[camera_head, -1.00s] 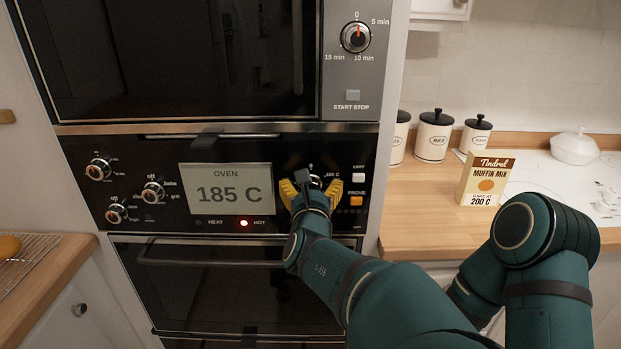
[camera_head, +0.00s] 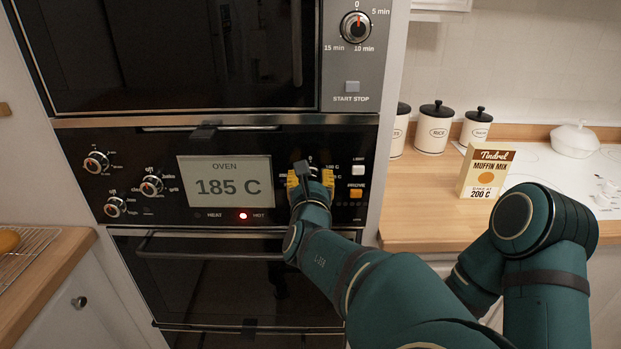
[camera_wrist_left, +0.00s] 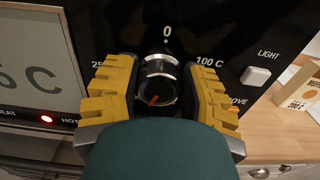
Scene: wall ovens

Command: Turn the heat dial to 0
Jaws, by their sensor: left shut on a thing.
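The heat dial (camera_wrist_left: 158,68) is a round black and silver knob, with "0" above it and "100 C" at upper right in the left wrist view. Its red mark lies low on the face, toward the lower left. My left gripper (camera_wrist_left: 162,92) has its yellow fingers on either side of the dial, shut on it. In the head view, the left gripper (camera_head: 311,181) covers most of the dial. The oven display (camera_head: 227,183) reads 185 C, and the red light by HOT is lit. My right gripper is not in view.
The light button (camera_head: 358,170) and orange prove button (camera_head: 356,193) sit close to the right of the gripper. Several other knobs are at the panel's left. The oven door handle (camera_head: 200,255) runs below. A muffin mix box (camera_head: 486,173) stands on the right counter.

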